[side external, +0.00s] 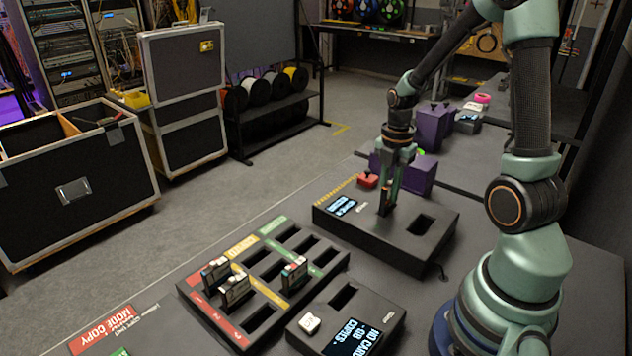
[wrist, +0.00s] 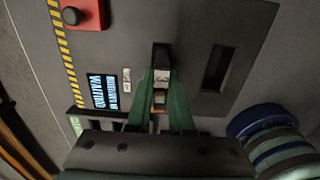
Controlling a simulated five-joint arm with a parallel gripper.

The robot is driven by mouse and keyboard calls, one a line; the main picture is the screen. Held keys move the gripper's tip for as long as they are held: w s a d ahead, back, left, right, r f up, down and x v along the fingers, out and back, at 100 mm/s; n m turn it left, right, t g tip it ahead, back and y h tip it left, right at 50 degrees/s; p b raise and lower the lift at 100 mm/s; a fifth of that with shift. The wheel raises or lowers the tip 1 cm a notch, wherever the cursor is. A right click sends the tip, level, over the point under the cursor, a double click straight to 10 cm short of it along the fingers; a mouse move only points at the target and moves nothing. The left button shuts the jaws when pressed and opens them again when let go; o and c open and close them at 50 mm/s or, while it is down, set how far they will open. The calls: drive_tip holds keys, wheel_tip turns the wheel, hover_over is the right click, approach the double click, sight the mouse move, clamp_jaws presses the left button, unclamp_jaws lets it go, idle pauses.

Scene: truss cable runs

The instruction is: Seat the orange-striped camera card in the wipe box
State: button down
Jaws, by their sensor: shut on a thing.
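The wipe box (side external: 400,250) is a low black box with two slots, a small lit screen and a red button (side external: 368,180). It also fills the wrist view (wrist: 195,35). My gripper (side external: 385,208) points down at the slot nearer the screen. In the wrist view, my gripper (wrist: 160,82) is shut on the camera card (wrist: 159,97), whose narrow end shows grey and dark with a bit of orange between the green fingers. The card is at that slot; its lower part is hidden, so I cannot tell how deep it sits. The other slot (wrist: 219,68) is empty.
A black card rack (side external: 215,327) with red, yellow and green rows holds several cards and empty slots. A box with a "NO CARD" screen (side external: 352,338) stands in front, its slot (side external: 343,296) empty. Purple blocks (side external: 432,127) stand behind the wipe box.

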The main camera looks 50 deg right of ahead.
drive_tip(key=shift+f, duration=0.7)
idle(0.6)
drive_tip(key=shift+c, duration=2.1)
unclamp_jaws()
drive_tip(key=shift+r, duration=3.8)
drive_tip(key=shift+a, duration=0.1)
drive_tip(key=a+r+m+t, duration=0.2)
drive_tip(key=a+r+m, duration=0.3)
drive_tip(key=a+m, duration=0.4)
drive_tip(key=s+a+r+m+t, duration=0.1)
drive_tip(key=a+r+m+t, duration=0.2)
drive_tip(key=a+r+m, duration=0.2)
drive_tip(key=a+m, duration=0.3)
drive_tip(key=m, duration=0.1)
drive_tip(key=shift+a+r+t, duration=0.15)
drive_tip(key=shift+a+t, duration=0.15)
drive_tip(key=shift+a, duration=0.1)
